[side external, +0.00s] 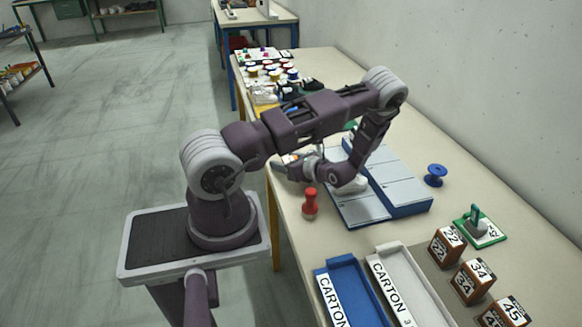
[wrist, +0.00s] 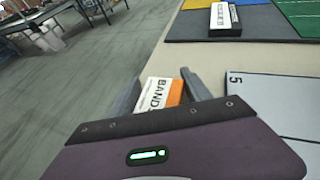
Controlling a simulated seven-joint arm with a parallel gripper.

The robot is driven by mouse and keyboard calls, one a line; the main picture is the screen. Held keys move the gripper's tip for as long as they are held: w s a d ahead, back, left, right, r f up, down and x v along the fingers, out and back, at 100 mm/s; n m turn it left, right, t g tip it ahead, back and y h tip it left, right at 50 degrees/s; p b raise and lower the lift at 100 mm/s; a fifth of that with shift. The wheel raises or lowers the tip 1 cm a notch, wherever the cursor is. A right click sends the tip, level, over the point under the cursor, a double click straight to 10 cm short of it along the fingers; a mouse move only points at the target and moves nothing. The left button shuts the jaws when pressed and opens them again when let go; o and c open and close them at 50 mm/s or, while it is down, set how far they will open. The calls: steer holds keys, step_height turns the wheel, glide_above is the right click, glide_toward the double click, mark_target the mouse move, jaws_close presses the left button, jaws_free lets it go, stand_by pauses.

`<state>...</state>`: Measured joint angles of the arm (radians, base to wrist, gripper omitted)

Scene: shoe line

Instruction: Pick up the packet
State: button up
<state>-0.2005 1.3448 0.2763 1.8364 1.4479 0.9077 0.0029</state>
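The packet (wrist: 160,92), white and orange with "BANDS" in dark letters, lies on the pale table near its edge. My gripper (wrist: 161,77) is around it in the wrist view, one grey finger on each side. A narrow gap shows by the left finger; the right finger is close to the orange end, and I cannot tell whether it touches. The packet's near part is hidden behind my gripper body. In the side view my gripper (side external: 283,168) is low at the table's left edge, with a bit of orange and white packet (side external: 290,158) showing there.
A blue-grey panelled board (side external: 402,192) lies right of my gripper, under my forearm. A red knobbed stamp (side external: 311,204) stands close in front. A blue spool (side external: 436,175), numbered blocks (side external: 446,246) and carton trays (side external: 345,272) are further off. A black-and-white box (wrist: 225,20) lies on a mat beyond.

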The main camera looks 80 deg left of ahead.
jaws_close()
steer(key=shift+r, duration=0.1)
